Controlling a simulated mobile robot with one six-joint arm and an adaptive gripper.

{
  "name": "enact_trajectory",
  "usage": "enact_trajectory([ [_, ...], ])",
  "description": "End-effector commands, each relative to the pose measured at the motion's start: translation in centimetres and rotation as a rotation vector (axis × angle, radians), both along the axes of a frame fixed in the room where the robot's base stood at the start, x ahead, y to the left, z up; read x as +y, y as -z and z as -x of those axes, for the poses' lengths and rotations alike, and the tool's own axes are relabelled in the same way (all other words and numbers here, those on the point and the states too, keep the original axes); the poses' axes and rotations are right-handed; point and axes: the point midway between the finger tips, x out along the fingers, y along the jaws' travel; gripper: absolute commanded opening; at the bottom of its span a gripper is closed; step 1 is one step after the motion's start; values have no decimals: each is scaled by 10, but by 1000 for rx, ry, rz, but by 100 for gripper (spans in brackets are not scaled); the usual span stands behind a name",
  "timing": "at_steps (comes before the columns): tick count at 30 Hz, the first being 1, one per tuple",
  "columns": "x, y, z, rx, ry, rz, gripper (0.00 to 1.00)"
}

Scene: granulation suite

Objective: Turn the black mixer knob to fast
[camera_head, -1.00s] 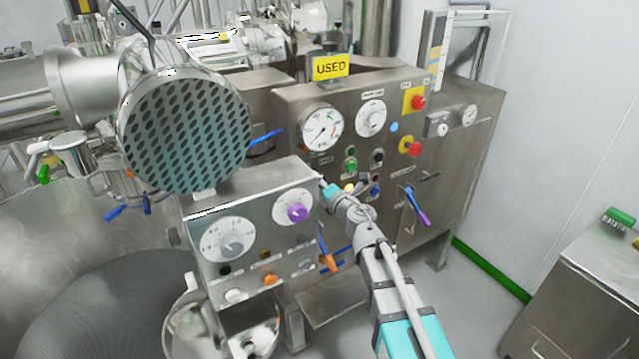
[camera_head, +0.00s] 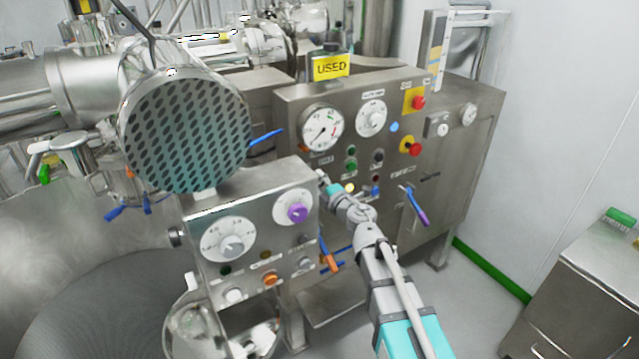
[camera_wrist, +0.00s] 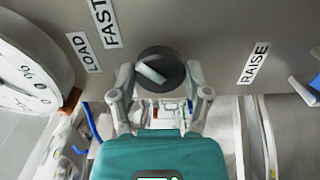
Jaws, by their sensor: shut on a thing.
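The black mixer knob (camera_wrist: 160,70) is round, with a pale grey bar across its face, slanting from upper left to lower right. My gripper (camera_wrist: 160,80) has one finger on each side of the knob and is shut on it. A FAST label (camera_wrist: 104,22) and a LOAD label (camera_wrist: 84,52) are on the panel left of the knob in the wrist view. A RAISE label (camera_wrist: 254,63) is to the right. In the head view, my gripper (camera_head: 325,182) is at the panel beside the front box's right end, and I cannot make out the knob there.
A front control box (camera_head: 205,275) with a purple knob (camera_head: 297,212) stands close left of my arm. The steel control panel (camera_head: 290,100) has red stop buttons (camera_head: 418,102) and a purple-tipped lever (camera_head: 418,208). A white dial (camera_wrist: 25,70) is at the wrist view's left edge.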

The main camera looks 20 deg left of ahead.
Motion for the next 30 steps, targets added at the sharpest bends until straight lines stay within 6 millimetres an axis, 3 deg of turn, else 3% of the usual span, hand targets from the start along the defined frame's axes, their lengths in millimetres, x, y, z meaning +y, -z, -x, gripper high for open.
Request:
enact_trajectory([
  [6, 0, 0, 0, 2, 1, -2, 14],
  [7, 0, 0, 0, 2, 1, -2, 68],
  [12, 0, 0, 0, 2, 1, -1, 96],
  [30, -6, 0, 6, 0, 0, 0, 96],
])
